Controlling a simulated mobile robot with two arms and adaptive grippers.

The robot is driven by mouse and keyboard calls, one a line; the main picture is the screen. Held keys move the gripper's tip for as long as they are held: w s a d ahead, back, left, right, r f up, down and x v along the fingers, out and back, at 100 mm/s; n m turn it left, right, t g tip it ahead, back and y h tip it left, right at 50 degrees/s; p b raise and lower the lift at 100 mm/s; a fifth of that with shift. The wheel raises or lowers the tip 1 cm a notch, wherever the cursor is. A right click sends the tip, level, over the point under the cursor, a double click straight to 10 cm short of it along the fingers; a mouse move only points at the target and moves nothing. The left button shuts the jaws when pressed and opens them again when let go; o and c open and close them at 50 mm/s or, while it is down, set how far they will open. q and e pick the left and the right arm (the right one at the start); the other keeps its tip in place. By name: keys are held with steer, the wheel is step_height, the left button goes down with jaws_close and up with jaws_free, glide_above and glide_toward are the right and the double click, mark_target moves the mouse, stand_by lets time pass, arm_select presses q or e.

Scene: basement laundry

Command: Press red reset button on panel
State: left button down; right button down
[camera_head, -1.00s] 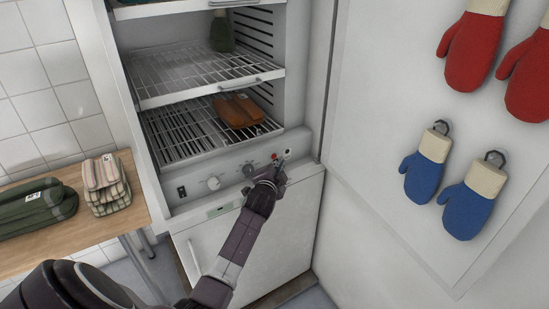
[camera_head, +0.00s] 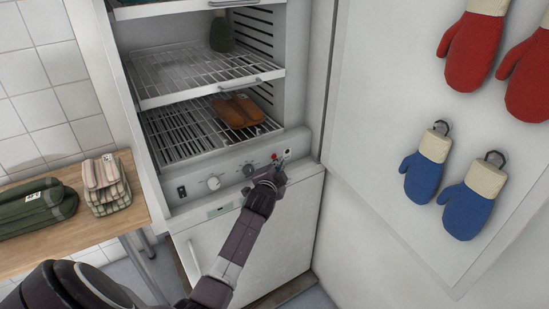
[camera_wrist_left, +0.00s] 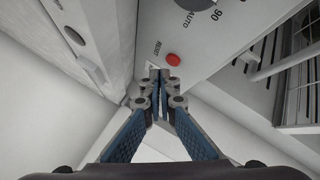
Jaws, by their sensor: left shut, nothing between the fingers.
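The red reset button (camera_head: 274,156) is a small round button at the right part of the cabinet's control panel (camera_head: 228,171). In the left wrist view the red button (camera_wrist_left: 174,59) shows fully, beside a printed RESET label. My left gripper (camera_head: 281,169) is in front of the panel, just below and right of the button. In the left wrist view my left gripper (camera_wrist_left: 160,76) is shut and empty, its tips just short of the button in the picture. Whether the tips touch the panel I cannot tell. My right gripper is not in view.
A wooden table (camera_head: 140,207) with folded cloths stands left; blue mitts (camera_head: 468,207) hang right.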

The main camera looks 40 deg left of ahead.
arm_select(q)
steer(key=shift+a, duration=0.1)
steer(key=shift+w+a, duration=0.15)
steer(key=shift+a, duration=0.2)
steer(key=shift+w+a, duration=0.15)
steer(key=shift+a, duration=0.2)
stand_by(0.6)
steer(key=shift+d, duration=0.15)
steer(key=shift+s+d+p, duration=0.35)
steer(key=shift+d+p, duration=0.1)
steer(key=shift+d, duration=0.15)
steer(key=shift+s+d, duration=0.15)
steer(key=shift+d, duration=0.4)
steer(key=shift+s+d+p, duration=0.2)
steer(key=shift+s+d, duration=0.05)
steer(key=shift+d, duration=0.35)
steer(key=shift+s+d+p, duration=0.2)
steer(key=shift+s+d, duration=0.1)
steer(key=shift+d, duration=0.3)
steer(key=shift+s+d+p, duration=0.2)
steer(key=shift+s+d, duration=0.05)
steer(key=shift+d, duration=0.35)
steer(key=shift+f, duration=0.1)
